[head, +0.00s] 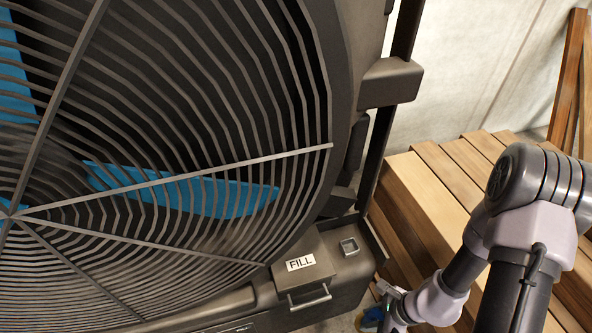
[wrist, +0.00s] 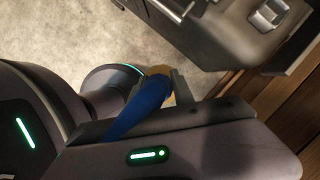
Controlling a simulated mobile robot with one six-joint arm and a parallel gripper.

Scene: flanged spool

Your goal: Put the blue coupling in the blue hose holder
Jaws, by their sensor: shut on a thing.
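My gripper (head: 384,297) is low at the bottom of the head view, right of the dark housing. In the wrist view my gripper (wrist: 164,92) is shut on a blue, rod-like piece (wrist: 140,108) with a yellow end (wrist: 158,71); I take it for the blue coupling. It lies slanted across the jaws, partly hidden by them. In the head view a bit of blue (head: 371,318) shows beside the gripper.
A large fan with a round grille (head: 180,170) fills the left. Below it is a box marked FILL (head: 301,263) with a handle, and a square metal socket (head: 349,247) beside it. Wooden planks (head: 425,185) are stacked at right. Bare floor (wrist: 75,40) lies left in the wrist view.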

